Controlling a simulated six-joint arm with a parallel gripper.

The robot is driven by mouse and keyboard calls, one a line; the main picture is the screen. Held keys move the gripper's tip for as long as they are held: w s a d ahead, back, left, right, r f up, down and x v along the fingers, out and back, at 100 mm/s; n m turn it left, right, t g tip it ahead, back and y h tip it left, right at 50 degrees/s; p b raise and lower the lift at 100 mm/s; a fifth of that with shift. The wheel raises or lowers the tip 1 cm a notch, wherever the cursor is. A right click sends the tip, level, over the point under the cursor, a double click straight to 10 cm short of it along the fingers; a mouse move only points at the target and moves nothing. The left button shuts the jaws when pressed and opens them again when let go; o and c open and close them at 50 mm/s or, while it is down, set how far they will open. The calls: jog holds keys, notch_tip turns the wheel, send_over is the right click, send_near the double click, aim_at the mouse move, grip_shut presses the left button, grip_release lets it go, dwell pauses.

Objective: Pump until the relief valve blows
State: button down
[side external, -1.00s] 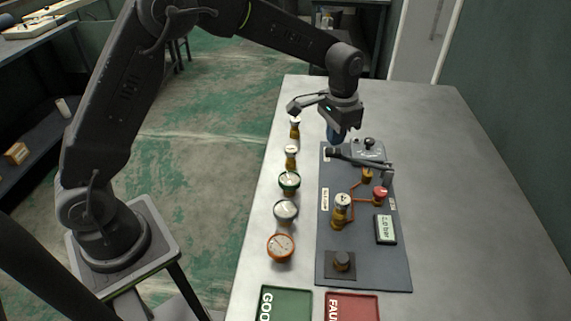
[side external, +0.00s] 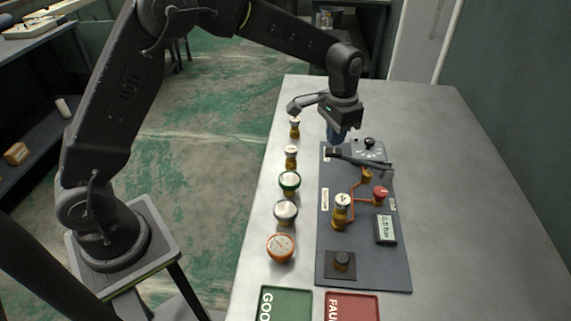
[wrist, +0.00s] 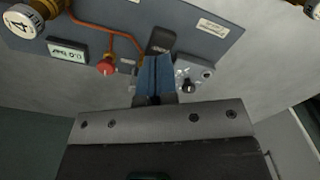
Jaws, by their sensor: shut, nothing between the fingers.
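My gripper (side external: 336,136) has blue fingers, closed together with nothing between them. They are over the free end of the dark pump lever (side external: 362,160), which runs across the far end of the grey panel. In the wrist view the fingers (wrist: 157,75) overlap the lever (wrist: 162,38); I cannot tell whether they touch it. A pressure display (side external: 385,229) on the panel is too small to read surely; it also shows in the wrist view (wrist: 68,54). A brass-bodied gauge (side external: 342,201) and a red-capped fitting (side external: 380,193) stand on copper piping. The relief valve cannot be identified surely.
Several gauges and fittings, among them an orange-rimmed gauge (side external: 280,247), stand along the table's left side. A control box with a black knob (side external: 369,143) is behind the lever. Green (side external: 286,304) and red (side external: 352,307) trays lie in front. The table's right side is clear.

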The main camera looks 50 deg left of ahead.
aim_at(334, 150)
dwell(2.2)
jog(key=shift+f, duration=3)
jog(key=shift+r, duration=3.05)
jog(key=shift+f, duration=0.1)
jog(key=shift+r, duration=2.6)
